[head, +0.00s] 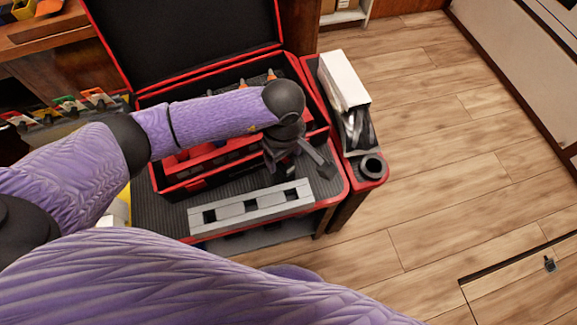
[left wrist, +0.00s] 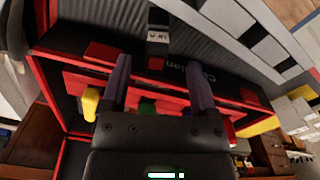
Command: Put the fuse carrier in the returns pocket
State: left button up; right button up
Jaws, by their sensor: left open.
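My left gripper (head: 290,163) is open above the right front part of the workbench mat; its two fingers show in the left wrist view (left wrist: 158,78) with nothing between them. A small dark block with a pale label (left wrist: 158,28), apparently the fuse carrier, lies beyond the fingertips, apart from them. In the head view the gripper makes it hard to tell apart. I cannot tell which compartment is the returns pocket; a red-edged divided tray (head: 180,188) stands behind the mat's front strip. My right gripper is not in view.
A grey slotted rail (head: 250,207) lies along the mat's front. The open case lid (head: 185,30) rises behind the tray. A side caddy at right holds a white box (head: 343,78) and a dark cup (head: 371,167).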

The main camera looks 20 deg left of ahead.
aim_at(286, 160)
pick_arm(q)
notch_tip(286, 160, down, 5)
jog(key=shift+w+r+b, duration=0.1)
jog(key=shift+w+b, duration=0.05)
jog(key=shift+b, duration=1.1)
jog(key=shift+r, duration=0.2)
jog(key=c, duration=0.5)
jog(key=shift+d, duration=0.1)
grip_shut()
